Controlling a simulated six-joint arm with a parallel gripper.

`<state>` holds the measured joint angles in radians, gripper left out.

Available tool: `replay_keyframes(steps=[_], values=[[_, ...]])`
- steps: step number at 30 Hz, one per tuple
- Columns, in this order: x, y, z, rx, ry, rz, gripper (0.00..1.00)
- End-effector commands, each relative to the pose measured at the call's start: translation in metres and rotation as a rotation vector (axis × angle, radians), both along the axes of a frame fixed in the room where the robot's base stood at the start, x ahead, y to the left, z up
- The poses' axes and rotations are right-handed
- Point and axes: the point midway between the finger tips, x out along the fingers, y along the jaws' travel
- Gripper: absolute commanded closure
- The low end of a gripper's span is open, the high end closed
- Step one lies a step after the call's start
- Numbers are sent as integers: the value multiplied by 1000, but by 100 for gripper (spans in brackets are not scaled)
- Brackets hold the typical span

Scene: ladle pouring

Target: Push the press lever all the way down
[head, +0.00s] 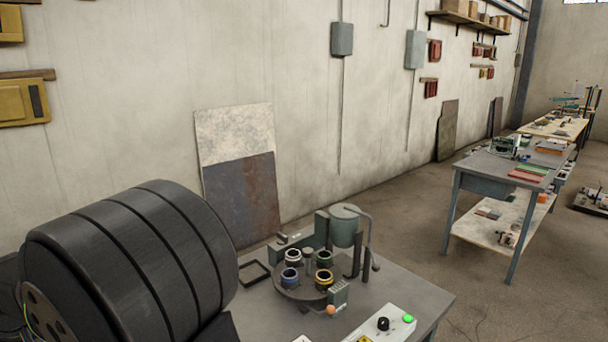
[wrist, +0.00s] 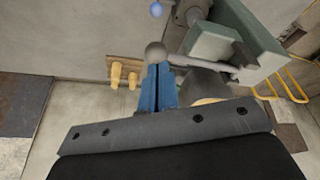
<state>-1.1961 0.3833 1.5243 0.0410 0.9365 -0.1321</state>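In the wrist view, my gripper (wrist: 156,68) shows two blue fingers side by side, shut with only a thin line between them. A grey ball knob (wrist: 155,51) appears right at the fingertips; I cannot tell whether they touch it. A grey lever rod (wrist: 205,67) runs from near the knob to the right, to the grey-green press body (wrist: 225,45). The lever's angle is hard to judge from this view. The gripper, knob and press cannot be made out in the head view.
A blue ball (wrist: 156,9) and yellow rails (wrist: 288,84) show in the wrist view. In the head view, a table (head: 412,292) carries a round turntable (head: 290,292) with several ringed cups, a grey-green pot (head: 345,226) and a white control box (head: 393,326) with a lit green button.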

Motion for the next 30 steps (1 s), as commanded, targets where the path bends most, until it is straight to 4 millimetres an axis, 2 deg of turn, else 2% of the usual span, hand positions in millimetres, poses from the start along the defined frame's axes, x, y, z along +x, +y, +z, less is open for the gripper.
replay_keyframes(steps=[8, 30], values=[[0, 0, 1, -1, 1, 0, 100], [0, 0, 37, 0, 0, 0, 100]])
